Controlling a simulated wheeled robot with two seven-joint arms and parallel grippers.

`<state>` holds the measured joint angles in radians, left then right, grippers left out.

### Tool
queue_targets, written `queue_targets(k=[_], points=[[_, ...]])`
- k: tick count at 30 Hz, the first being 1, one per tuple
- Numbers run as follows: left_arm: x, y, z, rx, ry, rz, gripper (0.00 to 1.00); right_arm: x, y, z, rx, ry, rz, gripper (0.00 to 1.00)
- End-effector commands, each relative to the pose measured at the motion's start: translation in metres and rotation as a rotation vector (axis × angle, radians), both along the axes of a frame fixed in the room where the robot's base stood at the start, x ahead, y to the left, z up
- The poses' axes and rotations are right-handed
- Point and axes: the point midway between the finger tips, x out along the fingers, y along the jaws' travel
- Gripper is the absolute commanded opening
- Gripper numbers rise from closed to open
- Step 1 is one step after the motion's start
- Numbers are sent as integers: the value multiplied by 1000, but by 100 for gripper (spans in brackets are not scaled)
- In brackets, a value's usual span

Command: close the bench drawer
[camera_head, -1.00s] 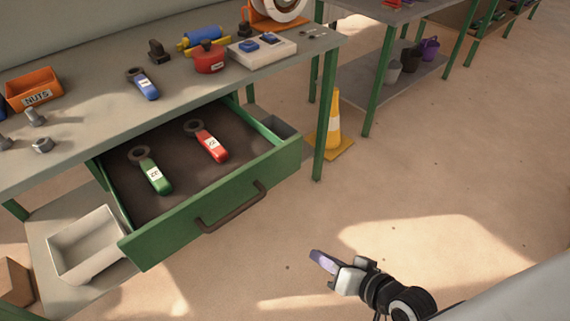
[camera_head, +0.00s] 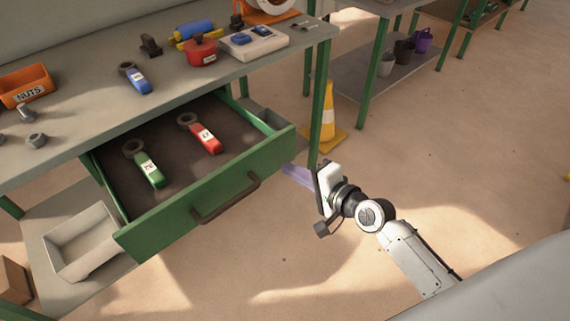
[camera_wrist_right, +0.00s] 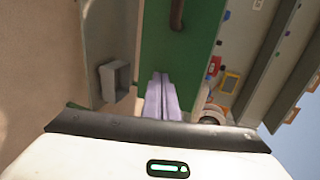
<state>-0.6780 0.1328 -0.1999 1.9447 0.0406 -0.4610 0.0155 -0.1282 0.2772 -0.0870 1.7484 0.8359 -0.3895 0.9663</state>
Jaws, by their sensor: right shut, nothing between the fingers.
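The green bench drawer (camera_head: 176,217) stands pulled out from under the grey bench top, with a dark handle (camera_head: 226,198) on its front. A green-handled wrench (camera_head: 148,168) and a red-handled wrench (camera_head: 205,136) lie inside it. My right gripper (camera_head: 287,170) is shut and empty, its purple fingers near the right end of the drawer front. In the right wrist view the fingers (camera_wrist_right: 162,98) point at the green drawer front (camera_wrist_right: 185,55), and the handle (camera_wrist_right: 177,14) shows beyond the fingertips. I cannot tell if the fingertips touch the front. My left gripper is not in view.
On the bench top (camera_head: 90,115) are a blue-handled wrench (camera_head: 135,79), an orange nuts bin (camera_head: 27,88) and a red pot (camera_head: 202,52). A yellow-and-white cone (camera_head: 328,115) stands by the bench leg. A pale bin (camera_head: 80,243) sits on the lower shelf. Open floor lies in front.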

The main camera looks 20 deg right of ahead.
Motion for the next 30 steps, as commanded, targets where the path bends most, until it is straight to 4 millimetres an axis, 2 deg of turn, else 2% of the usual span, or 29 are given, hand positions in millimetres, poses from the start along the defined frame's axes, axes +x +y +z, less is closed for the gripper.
queue_targets(k=[1,6,23,30], points=[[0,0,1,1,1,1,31,9,3,2,3,-2,-1,0],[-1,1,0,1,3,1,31,23,8,2,0,-2,-1,0],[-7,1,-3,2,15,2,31,28,10,1,1,-1,-2,0],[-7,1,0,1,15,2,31,44,11,3,1,-3,-17,0]])
